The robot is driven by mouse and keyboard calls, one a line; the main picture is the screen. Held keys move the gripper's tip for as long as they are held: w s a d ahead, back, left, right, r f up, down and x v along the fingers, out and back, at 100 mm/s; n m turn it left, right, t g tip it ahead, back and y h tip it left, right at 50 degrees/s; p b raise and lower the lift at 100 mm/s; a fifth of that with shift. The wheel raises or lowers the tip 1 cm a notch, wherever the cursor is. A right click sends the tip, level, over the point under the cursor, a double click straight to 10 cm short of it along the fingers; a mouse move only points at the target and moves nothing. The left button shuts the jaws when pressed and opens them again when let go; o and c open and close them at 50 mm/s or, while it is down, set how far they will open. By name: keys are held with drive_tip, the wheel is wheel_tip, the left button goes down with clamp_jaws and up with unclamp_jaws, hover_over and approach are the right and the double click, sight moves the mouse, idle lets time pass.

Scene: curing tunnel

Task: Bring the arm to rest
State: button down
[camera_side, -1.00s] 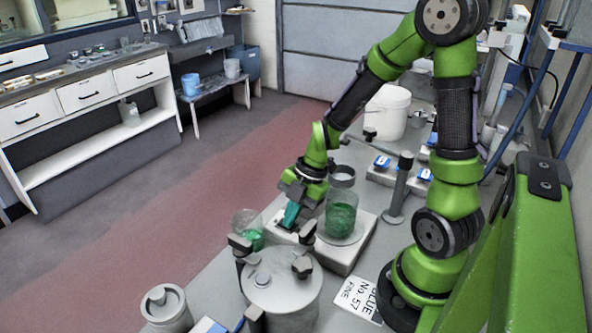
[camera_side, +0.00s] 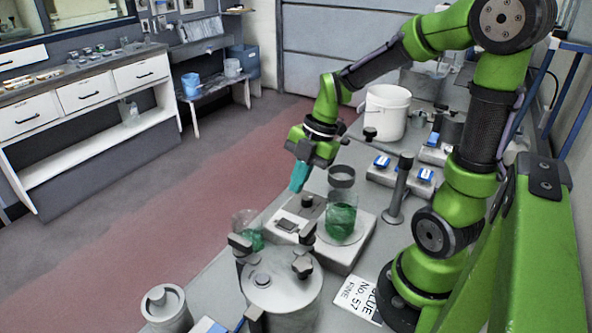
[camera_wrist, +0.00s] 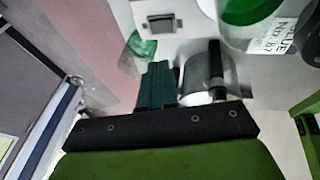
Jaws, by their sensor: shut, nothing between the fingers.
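My gripper (camera_side: 299,177) has teal fingers and hangs above the white balance-like device (camera_side: 318,246) on the bench. Its fingers point down and are shut and empty. In the wrist view my gripper (camera_wrist: 158,70) shows its teal fingers closed together, apart from anything below. My arm reaches from its base at the right of the bench, with the elbow high. A glass beaker of green granules (camera_side: 341,219) stands on the device, below and right of my gripper.
A grey lidded pot (camera_side: 281,290) with clamps stands in front. A clear vessel with green contents (camera_side: 247,236) lies left of the device. Open floor is at left.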

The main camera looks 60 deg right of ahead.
drive_tip(key=s+a+r+m+t, duration=0.2)
drive_tip(key=r+m, duration=0.3)
drive_tip(key=m, duration=0.6)
drive_tip(key=s+a+r+m+t+h, duration=0.1)
drive_tip(key=s+a+r+m+t, duration=0.1)
drive_tip(key=m, duration=0.9)
wheel_tip(320, 180, up, 3)
drive_tip(key=shift+s+a+f+t, duration=0.1)
drive_tip(key=shift+s+a+t, duration=0.3)
drive_tip(key=shift+s+a, duration=0.65)
drive_tip(key=c, duration=1.8)
unclamp_jaws()
drive_tip(key=shift+w+a, duration=0.1)
drive_tip(key=shift+w, duration=0.05)
drive_tip(key=shift+c, duration=0.2)
